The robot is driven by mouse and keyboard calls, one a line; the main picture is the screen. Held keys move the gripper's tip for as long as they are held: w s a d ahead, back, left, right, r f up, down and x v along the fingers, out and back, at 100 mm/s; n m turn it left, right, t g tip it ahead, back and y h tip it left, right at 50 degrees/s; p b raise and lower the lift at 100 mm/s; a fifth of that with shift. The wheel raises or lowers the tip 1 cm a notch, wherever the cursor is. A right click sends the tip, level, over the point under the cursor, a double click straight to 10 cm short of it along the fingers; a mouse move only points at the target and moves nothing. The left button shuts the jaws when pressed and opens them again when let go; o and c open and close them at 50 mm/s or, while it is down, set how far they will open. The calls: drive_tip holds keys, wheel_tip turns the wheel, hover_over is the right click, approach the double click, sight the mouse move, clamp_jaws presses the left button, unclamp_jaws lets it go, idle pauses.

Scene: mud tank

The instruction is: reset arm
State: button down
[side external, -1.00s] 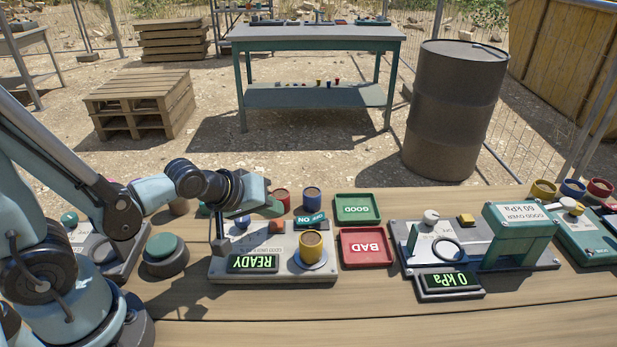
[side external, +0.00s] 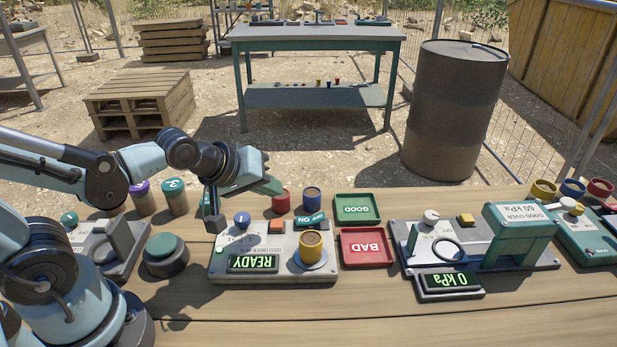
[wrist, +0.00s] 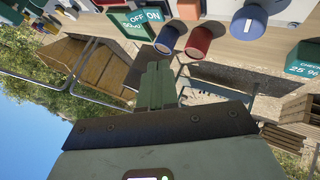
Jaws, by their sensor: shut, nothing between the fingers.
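My gripper (side external: 272,187) is shut and empty. A yellow cup (side external: 311,245) stands on that tester's round plate. In the wrist view my shut fingers (wrist: 157,85) lie together, pointing towards a blue cup (wrist: 168,40) and a red cup (wrist: 198,42). Those two cups stand behind the tester in the side external view. The tester's blue knob (side external: 242,219) and orange button (side external: 276,226) are in clear sight.
A green GOOD tray (side external: 377,220) and a red BAD tray (side external: 387,261) lie empty beside the tester. A pressure rig (side external: 520,225) reading 0 kPa stands on the right. A green push button (side external: 162,244) and lidded jars (side external: 174,197) are at the left. The front table strip is clear.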

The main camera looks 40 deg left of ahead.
idle(0.3)
drive_tip(key=s+a+r+m+g, duration=0.1)
drive_tip(key=s+r+m+g, duration=0.1)
drive_tip(key=s+m, duration=0.3)
drive_tip(key=r+m, duration=0.1)
drive_tip(key=m, duration=0.2)
drive_tip(key=shift+s+a, duration=0.15)
drive_tip(key=shift+a, duration=0.25)
drive_tip(key=shift+m, duration=0.3)
wheel_tip(320, 180, up, 5)
drive_tip(key=m+g, duration=0.7)
drive_tip(key=m, duration=0.2)
hover_over(277, 223)
drive_tip(key=shift+f, duration=0.15)
drive_tip(key=shift+f, duration=0.15)
wheel_tip(277, 223, down, 14)
drive_tip(key=shift+r, duration=0.1)
